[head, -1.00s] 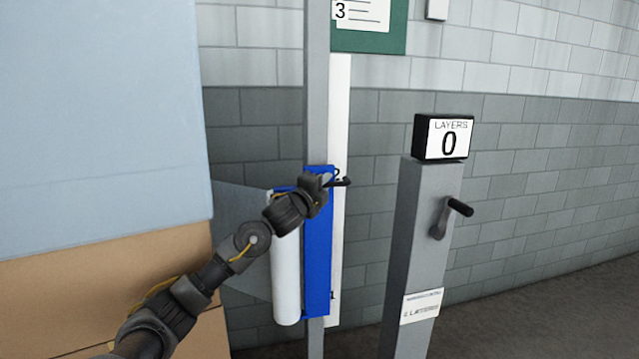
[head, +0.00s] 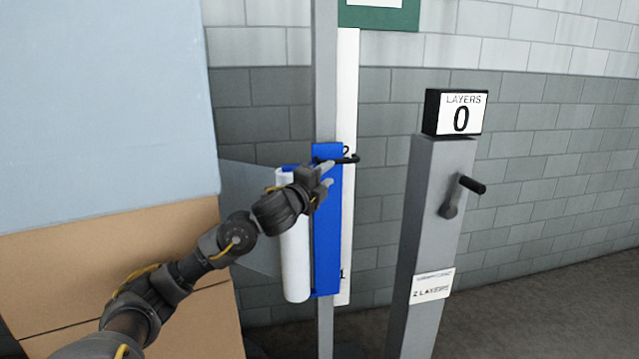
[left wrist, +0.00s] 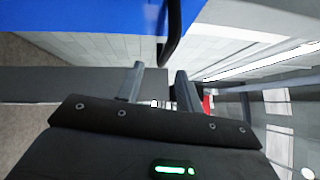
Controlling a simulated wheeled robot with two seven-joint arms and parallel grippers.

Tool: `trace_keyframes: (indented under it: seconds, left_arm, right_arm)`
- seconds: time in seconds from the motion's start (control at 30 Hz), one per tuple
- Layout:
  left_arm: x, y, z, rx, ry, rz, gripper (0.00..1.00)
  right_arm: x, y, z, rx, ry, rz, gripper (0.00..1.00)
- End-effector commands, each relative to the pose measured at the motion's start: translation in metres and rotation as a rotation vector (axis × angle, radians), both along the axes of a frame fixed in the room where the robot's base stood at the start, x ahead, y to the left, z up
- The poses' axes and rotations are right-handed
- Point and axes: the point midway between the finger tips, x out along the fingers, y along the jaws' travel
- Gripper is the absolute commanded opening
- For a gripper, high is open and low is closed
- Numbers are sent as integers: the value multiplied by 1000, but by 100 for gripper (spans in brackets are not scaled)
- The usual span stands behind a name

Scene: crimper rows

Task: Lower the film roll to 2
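The white film roll (head: 295,240) hangs upright on the left of a blue carriage (head: 328,230) on a grey mast. A white scale strip (head: 349,90) behind the mast shows "2" near the carriage's top and "1" near its lower end. A black handle (head: 347,160) sticks out near the carriage's top. My left gripper (head: 329,174) is in front of the carriage, just below the handle, fingers apart and empty. In the left wrist view, the open fingers (left wrist: 158,85) point toward the handle (left wrist: 175,35) and the blue carriage (left wrist: 80,15). My right gripper is out of view.
A grey post (head: 437,220) with a crank (head: 463,195), a "LAYERS 0" display (head: 459,112) and a "2 LAYERS" label (head: 431,288) stands to the right. Cardboard boxes (head: 110,250) and a pale blue one (head: 100,100) fill the left side. A brick wall is behind.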

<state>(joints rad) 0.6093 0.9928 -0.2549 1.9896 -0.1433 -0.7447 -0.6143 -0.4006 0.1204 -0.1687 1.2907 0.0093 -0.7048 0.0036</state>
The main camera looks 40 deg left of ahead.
Motion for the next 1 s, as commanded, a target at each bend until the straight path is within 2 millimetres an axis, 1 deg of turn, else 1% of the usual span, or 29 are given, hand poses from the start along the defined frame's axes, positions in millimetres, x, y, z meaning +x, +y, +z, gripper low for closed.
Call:
trace_keyframes:
  seconds: [0.03,0.1,0.23,0.83,0.87,0.93,0.97,1.0]
  left_arm:
    - [-9,1,-1,5,1,4,36]
    - [-17,1,-1,2,0,3,36]
    - [-26,0,0,1,-1,2,36]
    - [-28,0,0,-2,0,2,36]
    - [-28,-1,-2,-5,2,2,36]
    - [-28,-5,-13,-28,19,0,36]
    - [-28,-8,-22,-46,32,-2,36]
    - [-29,-14,-38,-78,56,-4,36]
  right_arm:
    - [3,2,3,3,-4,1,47]
    - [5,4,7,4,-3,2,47]
    - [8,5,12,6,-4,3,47]
    - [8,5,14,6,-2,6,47]
    - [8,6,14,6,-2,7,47]
    - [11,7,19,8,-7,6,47]
    - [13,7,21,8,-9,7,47]
    - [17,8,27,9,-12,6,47]
